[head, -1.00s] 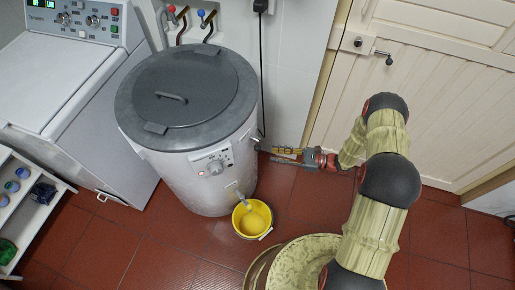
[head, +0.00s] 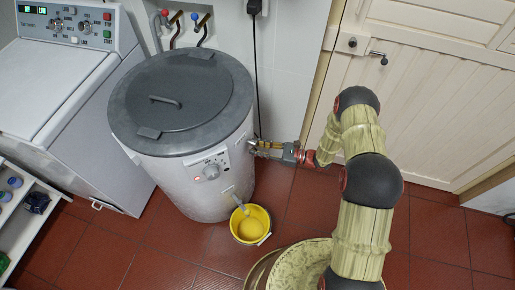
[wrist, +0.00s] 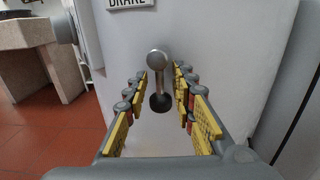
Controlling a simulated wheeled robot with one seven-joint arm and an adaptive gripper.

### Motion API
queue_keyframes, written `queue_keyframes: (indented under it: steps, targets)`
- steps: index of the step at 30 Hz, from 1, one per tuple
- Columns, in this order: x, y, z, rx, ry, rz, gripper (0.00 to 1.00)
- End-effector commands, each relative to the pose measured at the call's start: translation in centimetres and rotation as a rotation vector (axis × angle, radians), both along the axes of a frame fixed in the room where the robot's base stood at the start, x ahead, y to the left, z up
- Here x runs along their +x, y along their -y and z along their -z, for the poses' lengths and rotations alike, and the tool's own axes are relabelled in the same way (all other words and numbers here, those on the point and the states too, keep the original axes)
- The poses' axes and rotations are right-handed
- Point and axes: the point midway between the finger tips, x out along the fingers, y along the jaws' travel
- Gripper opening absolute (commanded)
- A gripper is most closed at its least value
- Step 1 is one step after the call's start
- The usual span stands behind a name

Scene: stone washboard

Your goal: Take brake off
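The brake lever (wrist: 158,80) is a grey metal arm with a round hub at the top and a black knob at its lower end. In the wrist view it sits on the side of the grey drum, under a white label reading "BRAKE" (wrist: 128,3). My gripper (wrist: 155,95) is open, with its yellow-padded fingers on either side of the lever. I see gaps between the pads and the lever. In the head view my gripper (head: 258,147) is at the right side of the round, lidded drum (head: 180,170); the lever is too small to make out there.
A yellow bucket (head: 250,224) stands on the red tiled floor below the drum's spout. A white washing machine (head: 70,80) is at the left. A cream wooden door (head: 420,110) is at the right. A black cable (head: 256,70) hangs behind the drum.

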Motion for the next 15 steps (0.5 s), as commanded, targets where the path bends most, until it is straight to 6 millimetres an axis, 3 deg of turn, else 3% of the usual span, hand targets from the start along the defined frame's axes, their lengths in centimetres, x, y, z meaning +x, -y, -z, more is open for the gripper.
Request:
queue_keyframes:
  steps: [4,15]
  targets:
    - [-0.01,0.03,-0.02,0.000,0.000,0.000,0.25]
    - [-0.10,0.02,0.00,0.000,-0.001,-0.002,0.04]
